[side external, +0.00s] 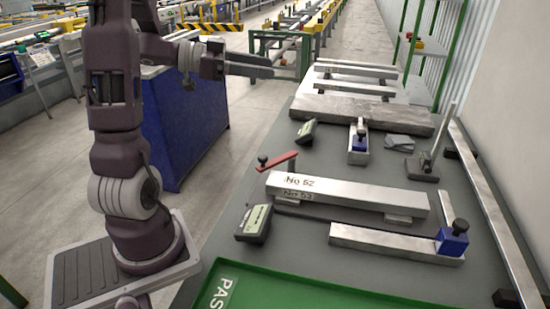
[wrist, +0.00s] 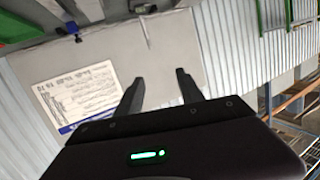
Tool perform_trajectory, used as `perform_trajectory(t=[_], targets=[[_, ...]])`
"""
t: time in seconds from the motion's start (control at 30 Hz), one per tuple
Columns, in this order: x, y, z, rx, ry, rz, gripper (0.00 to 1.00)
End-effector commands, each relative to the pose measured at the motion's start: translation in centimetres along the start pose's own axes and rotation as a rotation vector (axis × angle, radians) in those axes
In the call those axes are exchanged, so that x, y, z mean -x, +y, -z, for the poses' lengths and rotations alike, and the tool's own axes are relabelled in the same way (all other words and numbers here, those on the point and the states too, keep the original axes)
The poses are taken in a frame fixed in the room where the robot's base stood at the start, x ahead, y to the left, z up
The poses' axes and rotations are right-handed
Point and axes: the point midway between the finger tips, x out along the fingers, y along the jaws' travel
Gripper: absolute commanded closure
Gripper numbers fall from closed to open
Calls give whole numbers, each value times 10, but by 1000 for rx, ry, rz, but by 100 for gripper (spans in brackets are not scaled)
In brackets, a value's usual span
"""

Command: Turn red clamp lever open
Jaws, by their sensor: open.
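The red clamp lever (side external: 278,161) is a short flat red bar with a dark knob at its left end. It sits at the left end of a long metal bar marked "No 52" (side external: 350,194) on the grey table. My gripper (side external: 300,66) is up and beyond the lever, over the far left side of the table, with nothing between its fingers. In the wrist view my gripper (wrist: 160,88) shows its two dark fingers spread apart. The lever is not in the wrist view, which faces a wall with a printed sheet (wrist: 88,92).
A handheld meter (side external: 254,223) stands left of the marked bar, and another (side external: 307,132) lies farther back. A green tray (side external: 290,290) is at the front. A grey stone slab (side external: 360,112) lies behind.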

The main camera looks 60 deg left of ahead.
Motion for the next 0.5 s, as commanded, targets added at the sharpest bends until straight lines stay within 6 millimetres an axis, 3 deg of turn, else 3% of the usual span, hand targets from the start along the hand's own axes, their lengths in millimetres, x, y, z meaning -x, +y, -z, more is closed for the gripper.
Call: perform_trajectory(t=[0.17,0.2,0.5], targets=[[58,45,44,74,219,-108,55],[48,44,19,88,211,-111,55],[23,54,-100,87,209,-112,55]])
